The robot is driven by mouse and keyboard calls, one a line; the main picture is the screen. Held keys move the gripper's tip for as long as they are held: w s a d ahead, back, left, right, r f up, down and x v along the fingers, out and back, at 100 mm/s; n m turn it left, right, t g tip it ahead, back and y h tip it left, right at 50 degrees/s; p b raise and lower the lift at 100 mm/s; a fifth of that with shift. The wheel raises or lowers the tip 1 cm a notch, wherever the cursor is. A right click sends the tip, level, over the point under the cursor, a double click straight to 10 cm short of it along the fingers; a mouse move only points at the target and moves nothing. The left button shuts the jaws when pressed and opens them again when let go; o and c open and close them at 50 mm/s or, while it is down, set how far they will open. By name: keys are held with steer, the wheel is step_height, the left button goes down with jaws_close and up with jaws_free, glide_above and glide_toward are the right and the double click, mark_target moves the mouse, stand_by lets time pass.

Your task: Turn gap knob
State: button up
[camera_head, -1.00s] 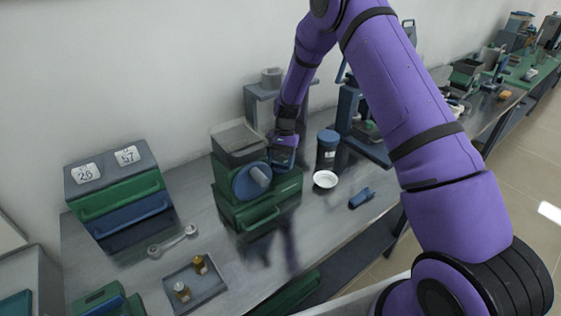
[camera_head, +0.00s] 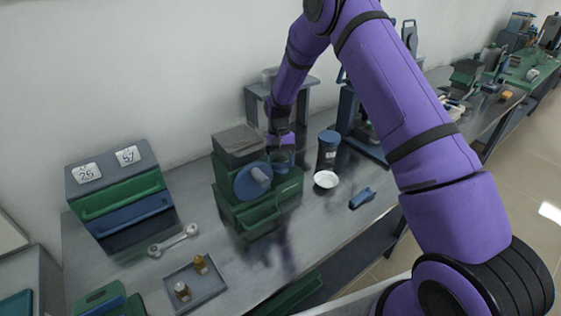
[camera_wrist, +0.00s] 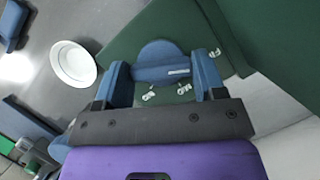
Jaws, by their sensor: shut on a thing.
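The gap knob (camera_wrist: 163,58) is a blue disc with a raised bar and a small white mark, on a dark green face of the machine in the wrist view. White markings lie on the green face around it. My gripper (camera_wrist: 165,77) has one blue finger on each side of the knob's bar and is shut on it. In the head view my gripper (camera_head: 281,156) is at the right side of the green machine (camera_head: 232,207), above its lower step. The knob is hidden there by my gripper. A blue wheel (camera_head: 247,182) with a light handle is on the machine's front.
A dark blue jar (camera_head: 327,150) and a white dish (camera_head: 326,179) stand to the right, with a blue object (camera_head: 362,198) beyond. A grey stand (camera_head: 255,100) is behind. A wrench (camera_head: 173,241) and a tray (camera_head: 204,290) with small bottles lie at the left front.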

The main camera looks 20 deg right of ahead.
steer(key=o, duration=0.9)
steer(key=shift+v, duration=5.4)
